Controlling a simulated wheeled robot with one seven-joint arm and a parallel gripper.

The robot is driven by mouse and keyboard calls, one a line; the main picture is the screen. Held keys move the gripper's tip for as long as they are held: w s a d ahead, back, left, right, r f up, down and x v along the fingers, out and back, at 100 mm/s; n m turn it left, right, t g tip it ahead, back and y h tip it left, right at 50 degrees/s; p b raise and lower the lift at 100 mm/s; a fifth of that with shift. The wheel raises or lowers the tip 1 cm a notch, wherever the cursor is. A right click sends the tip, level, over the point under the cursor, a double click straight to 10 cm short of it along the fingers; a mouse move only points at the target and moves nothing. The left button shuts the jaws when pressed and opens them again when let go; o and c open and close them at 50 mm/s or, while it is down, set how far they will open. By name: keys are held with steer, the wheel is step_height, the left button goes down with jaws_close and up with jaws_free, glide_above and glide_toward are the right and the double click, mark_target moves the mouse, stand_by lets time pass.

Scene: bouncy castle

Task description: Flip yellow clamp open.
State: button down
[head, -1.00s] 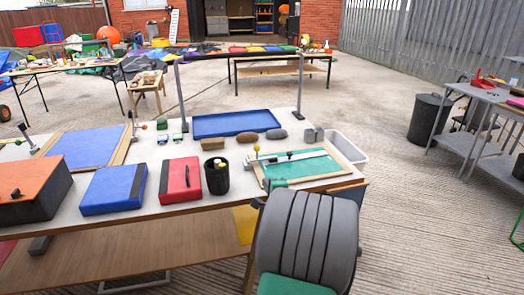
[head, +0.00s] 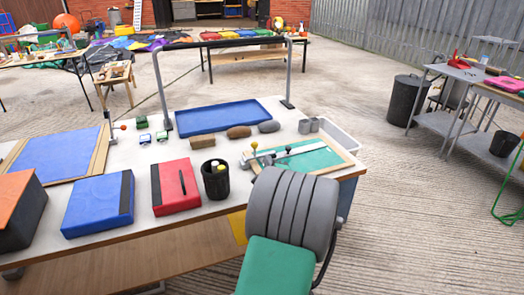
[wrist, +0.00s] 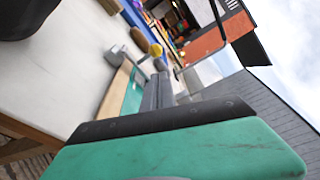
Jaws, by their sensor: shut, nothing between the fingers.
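The yellow clamp (head: 254,146) is a small metal clamp with a round yellow knob. It is at the left end of a wood-framed board with a green surface (head: 318,158), near the table's right end. In the wrist view the knob of the yellow clamp (wrist: 156,50) shows just beyond my fingers, with grey metal beside it. My gripper (wrist: 158,80) is shut and empty, short of the knob and apart from it as far as I can tell. In the head view my grey and green arm hides the fingers and the board's near left corner.
A black cup (head: 215,182) with a yellow-topped item stands left of the clamp. Red (head: 178,186) and blue (head: 98,205) cases lie farther left. A blue tray (head: 222,117), stones and a raised bar (head: 225,43) are behind. A white bin (head: 343,142) is at the right.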

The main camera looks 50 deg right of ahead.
steer(key=x, duration=0.8)
steer(key=shift+w+d+f, duration=0.1)
steer(key=shift+w+d, duration=0.1)
steer(key=shift+w, duration=0.1)
steer(key=shift+w+d, duration=0.4)
